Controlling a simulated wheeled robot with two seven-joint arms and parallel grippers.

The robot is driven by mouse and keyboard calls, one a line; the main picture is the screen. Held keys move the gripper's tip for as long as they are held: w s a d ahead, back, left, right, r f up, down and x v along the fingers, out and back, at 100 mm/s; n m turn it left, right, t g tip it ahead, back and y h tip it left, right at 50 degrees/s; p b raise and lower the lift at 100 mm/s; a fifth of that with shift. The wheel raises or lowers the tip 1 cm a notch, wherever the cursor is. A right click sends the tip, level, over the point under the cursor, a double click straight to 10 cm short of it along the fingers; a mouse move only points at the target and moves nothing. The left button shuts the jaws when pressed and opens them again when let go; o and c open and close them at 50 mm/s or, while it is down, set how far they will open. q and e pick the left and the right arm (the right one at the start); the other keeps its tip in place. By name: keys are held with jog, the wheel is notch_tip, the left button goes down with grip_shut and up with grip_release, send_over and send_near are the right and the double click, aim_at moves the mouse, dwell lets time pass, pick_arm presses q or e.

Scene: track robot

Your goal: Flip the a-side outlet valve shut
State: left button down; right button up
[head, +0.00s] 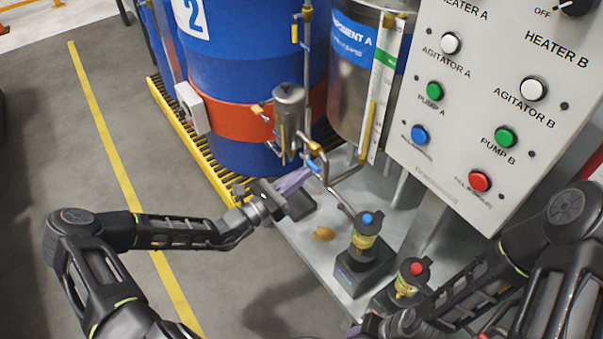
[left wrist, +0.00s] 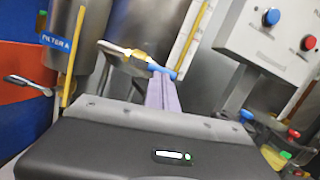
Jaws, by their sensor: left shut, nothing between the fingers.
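The outlet valve on the A side is a brass body (head: 314,148) with a blue lever (head: 313,166), on the pipe below the component A tank (head: 352,95). In the left wrist view the brass body (left wrist: 136,55) and blue lever (left wrist: 163,71) show close up, the lever pointing right, roughly in line with the fitting. My left gripper (head: 306,174) is shut and empty, its purple-grey fingers (left wrist: 163,97) right by the lever's end. I cannot tell whether they touch. My right gripper (head: 372,325) is partly cut off at the bottom edge; its jaws are unclear.
The filter canister (head: 289,105) hangs left of the valve. A blue drum (head: 245,60) stands behind it. The control panel (head: 500,115) is at right. Blue-topped (head: 366,232) and red-topped (head: 411,278) units stand on the metal plate. The grey floor at left is clear.

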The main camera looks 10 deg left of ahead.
pick_arm(q)
jog(key=r+n+y+p, duration=0.1)
jog(key=n+p, duration=0.4)
jog(key=w+a+r+n+y+p, duration=0.1)
jog(key=r+n+p, duration=0.1)
jog(key=n+p, duration=0.3)
jog(key=r+n+y+p, duration=0.1)
jog(key=r+n+p, duration=0.1)
jog(key=n+p, duration=0.3)
jog(key=shift+w+a+r+n+y, duration=0.15)
jog(key=shift+a+r+n+y, duration=0.15)
jog(key=shift+n, duration=0.6)
dwell(0.5)
jog(key=shift+f, duration=0.1)
jog(key=s+d+f+v, duration=0.1)
jog(key=d+v, duration=0.1)
jog(key=v, duration=1.1)
jog(key=shift+d+b, duration=0.2)
jog(key=shift+b, duration=0.1)
